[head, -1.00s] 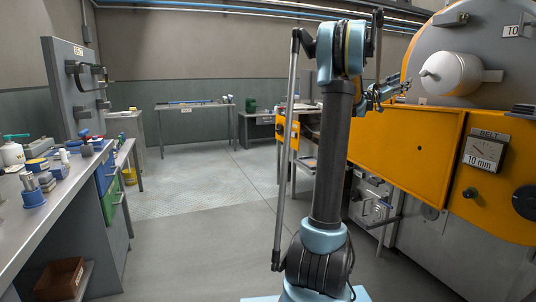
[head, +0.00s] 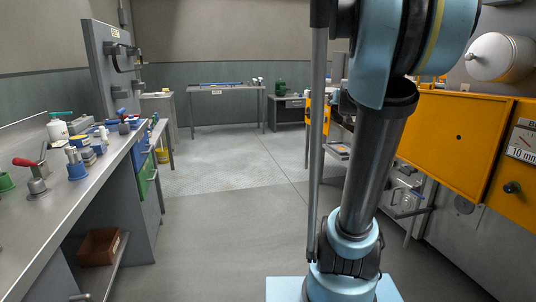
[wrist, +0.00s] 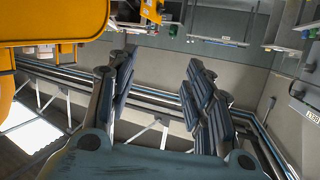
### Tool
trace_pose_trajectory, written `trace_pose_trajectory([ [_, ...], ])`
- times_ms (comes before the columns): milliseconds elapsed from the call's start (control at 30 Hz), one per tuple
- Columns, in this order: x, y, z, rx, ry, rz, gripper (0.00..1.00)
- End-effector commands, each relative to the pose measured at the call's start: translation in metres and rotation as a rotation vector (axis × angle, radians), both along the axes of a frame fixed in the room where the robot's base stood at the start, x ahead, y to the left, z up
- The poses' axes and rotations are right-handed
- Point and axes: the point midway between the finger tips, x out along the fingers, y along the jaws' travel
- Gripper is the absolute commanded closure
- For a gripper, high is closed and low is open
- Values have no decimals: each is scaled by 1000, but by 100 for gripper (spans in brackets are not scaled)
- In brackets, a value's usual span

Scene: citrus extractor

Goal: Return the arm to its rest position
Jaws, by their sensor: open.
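My gripper (wrist: 160,75) shows in the wrist view with its two dark, ridged fingers well apart and nothing between them. In the head view my arm (head: 375,170) rises from its light blue base, and its large upper joint (head: 415,45) fills the top right of centre. My gripper cannot be made out there. The wrist view is turned over, with the room's furniture along its top edge.
The orange machine (head: 447,140) with a white cylinder (head: 498,58) stands close on the right. A workbench (head: 60,215) with tools and small parts runs along the left, a brown bin (head: 100,247) below it. The floor (head: 230,215) between is clear.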

Motion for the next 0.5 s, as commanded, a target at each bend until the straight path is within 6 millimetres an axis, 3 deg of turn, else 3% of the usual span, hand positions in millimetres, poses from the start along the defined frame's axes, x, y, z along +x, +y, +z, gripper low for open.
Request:
trace_pose_trajectory([
  [33,-18,19,-19,7,58,39,53],
  [200,-82,67,-87,25,272,142,53],
  [367,-152,97,-149,32,482,203,53],
  [500,-218,111,-203,25,671,226,53],
])
